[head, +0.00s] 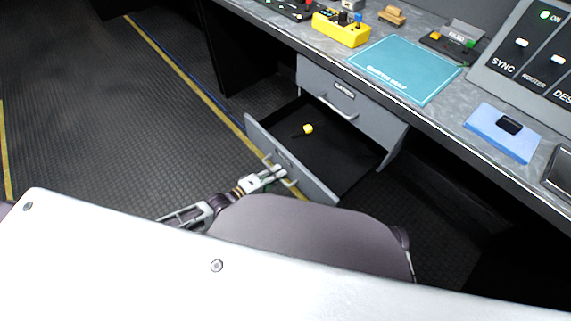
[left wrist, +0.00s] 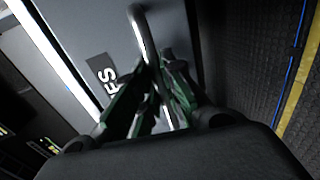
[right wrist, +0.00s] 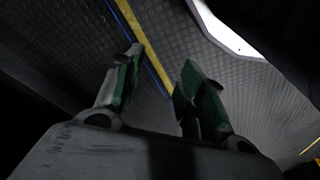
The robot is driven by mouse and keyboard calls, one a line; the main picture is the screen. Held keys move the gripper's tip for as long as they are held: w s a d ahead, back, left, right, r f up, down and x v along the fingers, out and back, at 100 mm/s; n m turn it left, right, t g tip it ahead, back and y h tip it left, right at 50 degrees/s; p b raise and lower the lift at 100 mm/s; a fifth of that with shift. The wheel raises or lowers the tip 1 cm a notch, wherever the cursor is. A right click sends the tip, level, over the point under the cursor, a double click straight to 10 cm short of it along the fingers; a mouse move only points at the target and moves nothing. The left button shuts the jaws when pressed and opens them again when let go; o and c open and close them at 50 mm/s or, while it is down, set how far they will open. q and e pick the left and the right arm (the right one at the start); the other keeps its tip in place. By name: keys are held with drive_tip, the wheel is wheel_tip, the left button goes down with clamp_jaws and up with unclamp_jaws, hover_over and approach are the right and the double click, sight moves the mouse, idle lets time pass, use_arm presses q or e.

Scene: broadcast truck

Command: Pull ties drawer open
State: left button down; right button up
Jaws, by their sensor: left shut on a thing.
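The lower drawer (head: 298,166) under the desk stands pulled well out, its dark inside showing. A small yellow-and-black item (head: 307,129) lies in it. My left gripper (head: 284,176) is at the drawer's front, shut on its bar handle. The left wrist view shows the fingers (left wrist: 160,95) around the metal handle (left wrist: 147,38), beside a dark label (left wrist: 104,82) whose visible letters end in "ES". A closed upper drawer (head: 340,98) with its own handle and label sits above. My right gripper (right wrist: 158,75) is open and empty over the floor, in the right wrist view.
The desk top above holds a yellow box (head: 341,29), a teal mat (head: 404,69), a blue pad (head: 503,131) and a switch panel (head: 524,55). Dark ribbed floor (head: 90,110) with a yellow line is clear to the left of the drawer.

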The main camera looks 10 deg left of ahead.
use_arm(q)
drive_tip(key=shift+f+p+v, duration=0.25)
drive_tip(key=shift+p+v, duration=0.05)
drive_tip(key=shift+v, duration=0.9)
use_arm(e)
drive_tip(key=shift+s+d+f, duration=0.15)
drive_tip(key=shift+f, duration=0.45)
use_arm(q)
drive_tip(key=c, duration=1.5)
unclamp_jaws()
drive_tip(key=shift+s+a, duration=0.1)
drive_tip(key=v, duration=1.1)
drive_tip(key=shift+s+a, duration=0.2)
drive_tip(key=shift+s, duration=0.15)
